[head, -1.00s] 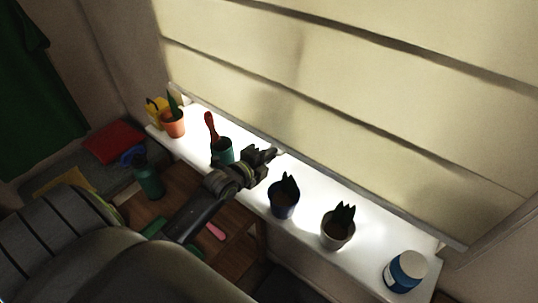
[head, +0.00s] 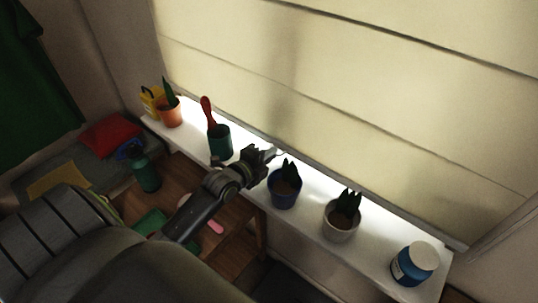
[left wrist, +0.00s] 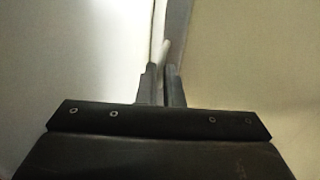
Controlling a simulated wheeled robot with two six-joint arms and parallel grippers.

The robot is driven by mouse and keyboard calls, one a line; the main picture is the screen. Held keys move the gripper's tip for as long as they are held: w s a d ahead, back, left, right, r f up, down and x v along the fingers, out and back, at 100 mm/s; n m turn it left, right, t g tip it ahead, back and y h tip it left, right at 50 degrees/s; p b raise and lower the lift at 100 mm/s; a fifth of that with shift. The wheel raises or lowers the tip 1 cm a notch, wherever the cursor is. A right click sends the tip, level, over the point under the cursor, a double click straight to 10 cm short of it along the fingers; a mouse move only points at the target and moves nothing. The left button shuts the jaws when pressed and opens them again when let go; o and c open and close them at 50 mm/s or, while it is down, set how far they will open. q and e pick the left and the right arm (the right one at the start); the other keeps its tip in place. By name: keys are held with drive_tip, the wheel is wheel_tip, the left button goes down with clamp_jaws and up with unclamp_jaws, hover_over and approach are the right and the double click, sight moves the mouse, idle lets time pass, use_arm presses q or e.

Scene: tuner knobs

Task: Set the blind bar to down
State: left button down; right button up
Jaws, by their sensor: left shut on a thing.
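The pale blind (head: 330,75) hangs over the window. Its blind bar (head: 400,212) runs along the lower edge, close above the white sill. In the left wrist view the bar (left wrist: 178,28) is a grey strip between the white sill and the beige blind. My left gripper (head: 273,153) is at the bar, left of its middle, behind the blue pot. In the left wrist view its fingers (left wrist: 160,85) are shut on a small pale tab (left wrist: 165,48) beside the bar. Where the tab joins the bar is unclear. My right gripper is not in view.
On the sill (head: 300,210) stand an orange pot (head: 170,116), a green pot with a red-handled tool (head: 219,142), a blue pot (head: 284,195), a grey pot (head: 341,226) and a blue jar (head: 411,265). A wooden table with a green bottle (head: 146,175) is below.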

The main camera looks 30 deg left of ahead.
use_arm(q)
drive_tip(key=c, duration=1.6)
unclamp_jaws()
drive_tip(key=shift+o, duration=0.2)
drive_tip(key=shift+s+a+r, duration=0.1)
drive_tip(key=shift+s, duration=0.5)
drive_tip(key=v, duration=1.6)
drive_tip(key=shift+r+b, duration=0.15)
drive_tip(key=shift+b, duration=0.15)
drive_tip(key=shift+s, duration=0.15)
